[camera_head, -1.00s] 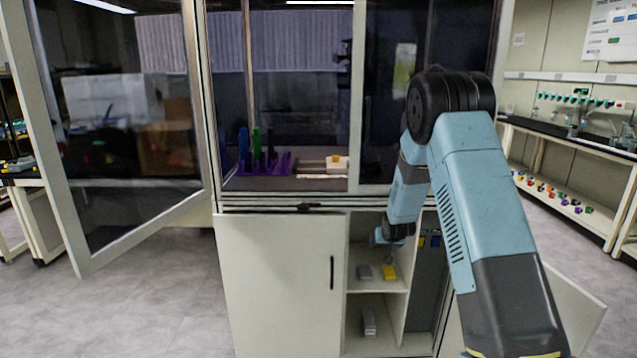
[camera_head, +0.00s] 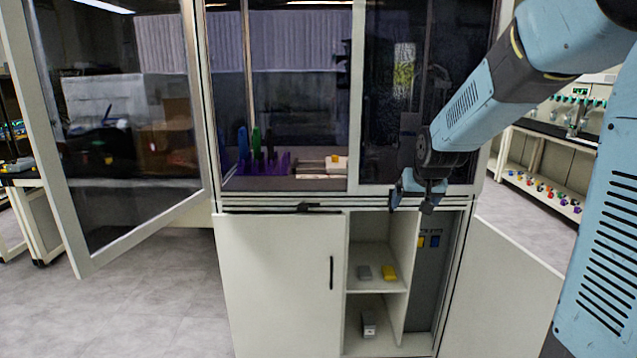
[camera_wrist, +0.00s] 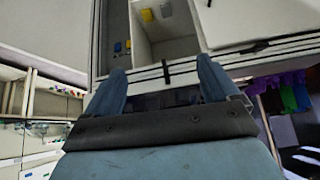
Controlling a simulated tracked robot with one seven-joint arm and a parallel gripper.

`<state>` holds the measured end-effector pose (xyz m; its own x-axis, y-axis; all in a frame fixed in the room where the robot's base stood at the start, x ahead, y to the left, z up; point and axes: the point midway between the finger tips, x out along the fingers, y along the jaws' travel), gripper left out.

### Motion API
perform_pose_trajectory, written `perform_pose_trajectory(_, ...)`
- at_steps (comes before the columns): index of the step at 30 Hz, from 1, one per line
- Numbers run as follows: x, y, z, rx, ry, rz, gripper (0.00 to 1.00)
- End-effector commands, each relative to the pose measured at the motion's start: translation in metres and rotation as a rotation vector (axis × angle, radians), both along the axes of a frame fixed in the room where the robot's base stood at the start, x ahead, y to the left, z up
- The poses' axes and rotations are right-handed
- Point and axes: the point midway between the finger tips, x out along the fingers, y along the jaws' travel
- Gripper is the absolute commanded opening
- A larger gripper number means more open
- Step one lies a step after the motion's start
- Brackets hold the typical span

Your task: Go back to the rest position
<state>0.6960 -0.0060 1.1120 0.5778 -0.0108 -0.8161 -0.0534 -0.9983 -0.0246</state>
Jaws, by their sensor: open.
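My gripper (camera_head: 411,204) is in front of the cabinet (camera_head: 277,280), at the height of the ledge between its glass upper part and its lower compartments. In the wrist view my gripper (camera_wrist: 165,78) shows two blue fingers spread apart with nothing between them. It is open and empty. My arm reaches in from the upper right in the head view. A yellow block (camera_head: 389,272) and a grey block (camera_head: 364,272) lie on the open compartment's upper shelf, below and left of my gripper.
A lower door (camera_head: 497,285) stands open at right. A large framed glass door (camera_head: 125,130) stands open at left. A purple rack (camera_head: 262,166) with coloured items is behind the glass. Another grey object (camera_head: 368,322) sits on the lower shelf. The floor at left is clear.

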Motion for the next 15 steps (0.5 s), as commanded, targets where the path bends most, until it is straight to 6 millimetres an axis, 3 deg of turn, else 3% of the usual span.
perform_pose_trajectory(6,-0.064,0.000,0.034,0.000,0.021,0.011,0.88)
perform_pose_trajectory(15,-0.154,0.001,0.061,-0.003,0.058,0.026,0.88)
